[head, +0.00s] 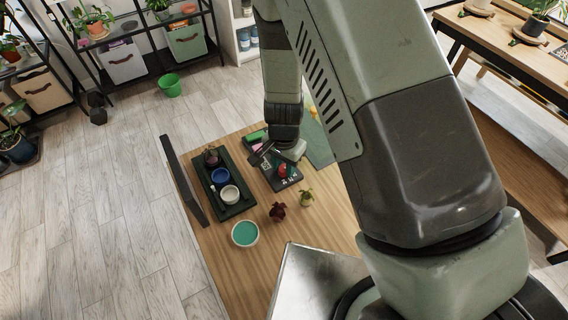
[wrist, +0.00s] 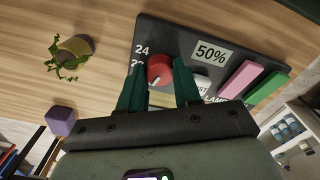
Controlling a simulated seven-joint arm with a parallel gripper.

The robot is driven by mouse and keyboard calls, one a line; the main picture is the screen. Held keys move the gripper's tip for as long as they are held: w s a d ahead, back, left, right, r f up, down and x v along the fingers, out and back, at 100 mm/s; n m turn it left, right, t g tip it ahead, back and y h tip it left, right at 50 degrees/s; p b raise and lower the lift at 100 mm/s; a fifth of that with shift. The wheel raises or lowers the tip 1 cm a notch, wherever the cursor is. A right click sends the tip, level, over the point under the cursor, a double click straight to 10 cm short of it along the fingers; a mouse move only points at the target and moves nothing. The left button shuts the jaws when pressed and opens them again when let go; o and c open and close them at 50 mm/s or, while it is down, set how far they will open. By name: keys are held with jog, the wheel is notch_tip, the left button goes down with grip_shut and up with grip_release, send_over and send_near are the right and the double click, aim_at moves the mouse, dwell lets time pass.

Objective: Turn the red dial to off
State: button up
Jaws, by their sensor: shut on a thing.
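The red dial (wrist: 160,66) sits on a dark control panel (wrist: 165,32) and shows between my fingers in the wrist view. My gripper (wrist: 159,80) is shut on the dial, one dark green finger on each side. A pale mark on the dial points towards the lower left in that view. The panel bears "24", another number partly hidden by a finger, and a "50%" label (wrist: 211,53). No "off" mark can be read. In the head view the red dial (head: 282,171) shows just below my gripper.
A pink block (wrist: 239,79) and a green block (wrist: 267,87) lie at the panel's right side in the wrist view. A potted plant (wrist: 74,47) stands left. In the head view, a dark tray (head: 238,208) with pots and a teal-filled bowl (head: 245,233) stand left of the panel.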

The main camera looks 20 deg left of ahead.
aim_at(284, 168)
jog(key=shift+n, duration=1.7)
jog(key=o, duration=0.8)
jog(key=shift+r, duration=0.1)
notch_tip(284, 168, up, 11)
jog(key=shift+f, duration=0.15)
